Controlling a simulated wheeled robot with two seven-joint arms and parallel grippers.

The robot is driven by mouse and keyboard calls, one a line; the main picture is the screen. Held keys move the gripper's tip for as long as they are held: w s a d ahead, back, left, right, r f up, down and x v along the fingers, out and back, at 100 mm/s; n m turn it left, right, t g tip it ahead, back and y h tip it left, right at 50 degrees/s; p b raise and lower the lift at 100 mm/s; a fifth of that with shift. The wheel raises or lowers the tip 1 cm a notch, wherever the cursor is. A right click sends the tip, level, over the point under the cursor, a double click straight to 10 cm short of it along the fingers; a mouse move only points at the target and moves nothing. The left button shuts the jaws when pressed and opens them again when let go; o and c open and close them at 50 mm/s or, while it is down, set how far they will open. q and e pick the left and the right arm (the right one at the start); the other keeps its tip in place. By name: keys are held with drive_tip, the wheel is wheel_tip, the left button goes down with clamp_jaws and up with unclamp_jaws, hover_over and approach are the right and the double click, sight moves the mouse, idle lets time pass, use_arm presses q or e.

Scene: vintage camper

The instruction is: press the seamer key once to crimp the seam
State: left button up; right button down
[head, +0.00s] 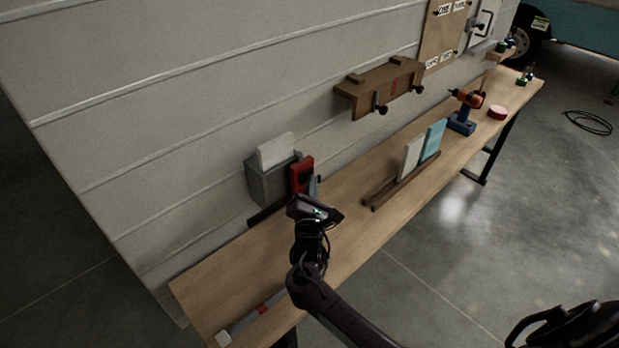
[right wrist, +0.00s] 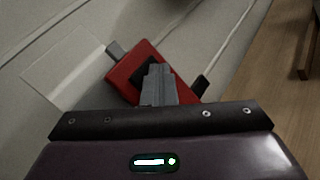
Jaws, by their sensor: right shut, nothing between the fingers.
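The seamer is a grey box (head: 268,184) against the camper wall at the back of the bench, with a red block (head: 301,170) on its right side. A pale panel (head: 276,150) stands up from the grey box. In the right wrist view the red block (right wrist: 122,77) has a dark patch on its face, partly hidden by my fingers. My right gripper (head: 316,186) is shut and empty, its fingers pointing at the red block. In the right wrist view the gripper (right wrist: 157,70) overlaps the dark patch; I cannot tell whether it touches. My left gripper is not in view.
A wooden rack (head: 376,201) with a white and a blue panel stands right of the seamer. A wooden wall shelf (head: 385,88) hangs above. A grey bar lies at the bench's near end.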

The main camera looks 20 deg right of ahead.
drive_tip(key=shift+s+d+p, duration=0.25)
drive_tip(key=shift+s+p, duration=0.55)
drive_tip(key=shift+s, duration=0.15)
drive_tip(key=s+p, duration=0.1)
drive_tip(key=s+d+p, duration=0.1)
drive_tip(key=s, duration=0.1)
drive_tip(key=s+p, duration=0.1)
drive_tip(key=shift+s+d+p, duration=0.35)
drive_tip(key=shift+d+p, duration=0.05)
idle(0.3)
